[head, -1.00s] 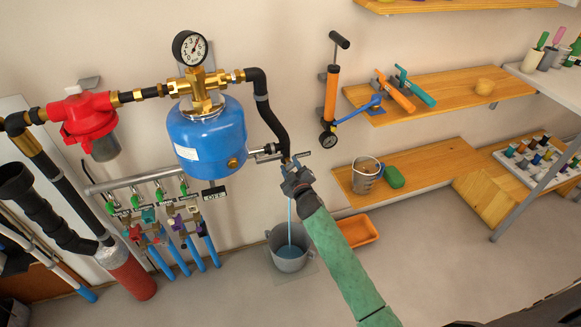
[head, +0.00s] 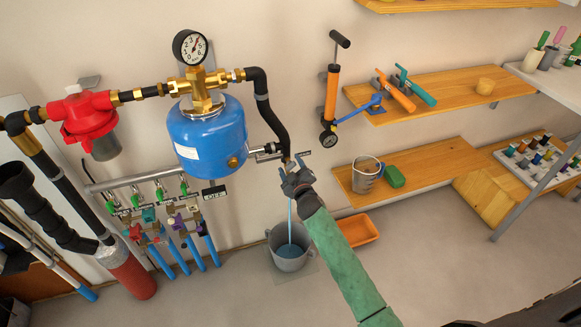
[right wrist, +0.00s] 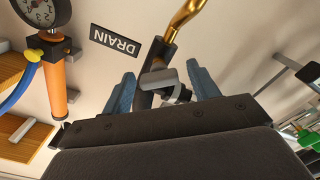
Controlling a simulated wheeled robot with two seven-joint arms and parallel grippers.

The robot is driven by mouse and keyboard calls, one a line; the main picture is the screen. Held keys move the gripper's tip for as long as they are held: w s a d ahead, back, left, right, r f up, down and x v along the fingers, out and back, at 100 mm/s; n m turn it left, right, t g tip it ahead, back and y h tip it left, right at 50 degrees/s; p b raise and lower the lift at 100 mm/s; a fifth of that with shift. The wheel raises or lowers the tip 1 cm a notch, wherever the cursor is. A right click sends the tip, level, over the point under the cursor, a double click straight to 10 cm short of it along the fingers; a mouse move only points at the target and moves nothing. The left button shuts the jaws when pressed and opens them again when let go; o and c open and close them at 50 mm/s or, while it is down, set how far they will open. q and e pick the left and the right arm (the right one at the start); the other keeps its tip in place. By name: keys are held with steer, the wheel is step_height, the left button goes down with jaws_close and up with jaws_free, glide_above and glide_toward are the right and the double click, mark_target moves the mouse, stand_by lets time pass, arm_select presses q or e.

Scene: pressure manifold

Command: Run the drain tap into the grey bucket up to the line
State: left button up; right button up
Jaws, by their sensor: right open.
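The drain tap (head: 285,160) sits on the black pipe right of the blue tank, beside a small label. In the right wrist view the tap's handle (right wrist: 160,78) lies between my open fingers, under the DRAIN label (right wrist: 115,40). My right gripper (head: 292,176) is open around or just below the tap; it also shows in the right wrist view (right wrist: 160,90). A thin blue stream (head: 290,212) runs down into the grey bucket (head: 277,262) on the floor. Blue water (head: 290,251) stands in it; I cannot make out the line. My left gripper is not in view.
The blue tank (head: 208,130) with a gauge (head: 190,47) hangs on the left. An orange tray (head: 358,230) lies on the floor right of the bucket. A lower shelf (head: 430,165) holds a clear jug (head: 366,174) and a green sponge (head: 394,177).

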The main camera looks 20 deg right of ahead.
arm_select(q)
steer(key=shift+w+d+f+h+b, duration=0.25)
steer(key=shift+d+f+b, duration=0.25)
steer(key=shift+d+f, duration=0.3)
arm_select(e)
steer(key=s, duration=0.7)
steer(key=shift+s, duration=0.25)
steer(key=shift+d, duration=0.1)
